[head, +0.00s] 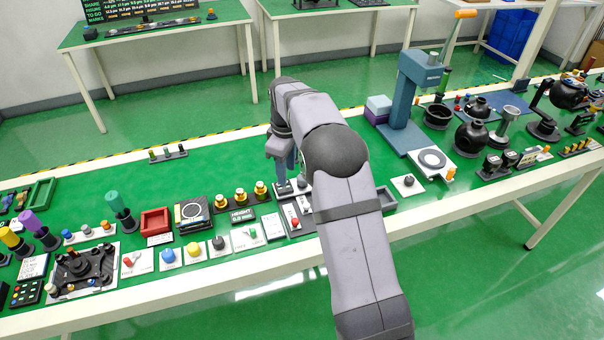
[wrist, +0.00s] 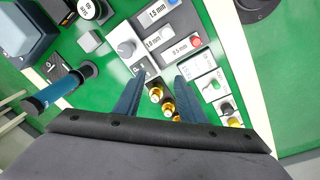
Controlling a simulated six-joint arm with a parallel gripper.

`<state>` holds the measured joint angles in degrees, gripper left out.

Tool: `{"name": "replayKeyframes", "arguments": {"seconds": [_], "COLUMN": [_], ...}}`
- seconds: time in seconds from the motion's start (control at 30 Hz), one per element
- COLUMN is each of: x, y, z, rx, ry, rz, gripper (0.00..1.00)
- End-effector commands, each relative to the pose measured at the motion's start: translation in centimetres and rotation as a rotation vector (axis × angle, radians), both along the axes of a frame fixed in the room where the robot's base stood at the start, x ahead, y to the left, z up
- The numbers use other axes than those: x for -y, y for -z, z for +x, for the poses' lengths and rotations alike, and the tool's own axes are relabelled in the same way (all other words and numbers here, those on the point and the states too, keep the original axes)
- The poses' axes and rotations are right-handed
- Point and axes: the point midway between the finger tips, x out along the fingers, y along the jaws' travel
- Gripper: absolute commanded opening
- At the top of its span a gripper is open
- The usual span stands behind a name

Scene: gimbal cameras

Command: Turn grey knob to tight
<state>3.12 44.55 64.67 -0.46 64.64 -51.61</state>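A light grey knob (wrist: 126,48) sits on a white plate in the wrist view, just beyond the tip of the left finger. I cannot read any "tight" mark on the plate. My gripper (wrist: 160,76) is open, with two blue fingers apart, and nothing is gripped. In the head view my gripper (head: 283,180) points down over the middle of the bench, and my arm hides part of the area around it. I cannot pick out the light grey knob clearly there. Brass-topped pieces (wrist: 156,95) show between the fingers in the wrist view.
Slider panels marked in millimetres and a red knob (wrist: 195,41) lie right of the grey knob. A blue press (head: 404,105) stands right of my arm. A red tray (head: 155,221) lies left.

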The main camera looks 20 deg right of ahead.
Motion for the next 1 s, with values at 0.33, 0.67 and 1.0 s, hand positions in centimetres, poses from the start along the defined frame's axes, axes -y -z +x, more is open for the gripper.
{"name": "replayKeyframes", "arguments": {"seconds": [0.33, 0.67, 1.0], "x": [4.4, 5.0, 5.0], "y": [4.3, 3.5, 3.5], "z": [0.2, 3.4, 3.5], "rx": [0.148, 0.331, 0.346], "ry": [0.677, 1.225, 1.400], "rz": [-0.071, 0.091, 0.144], "gripper": [0.37, 0.37, 0.37]}}
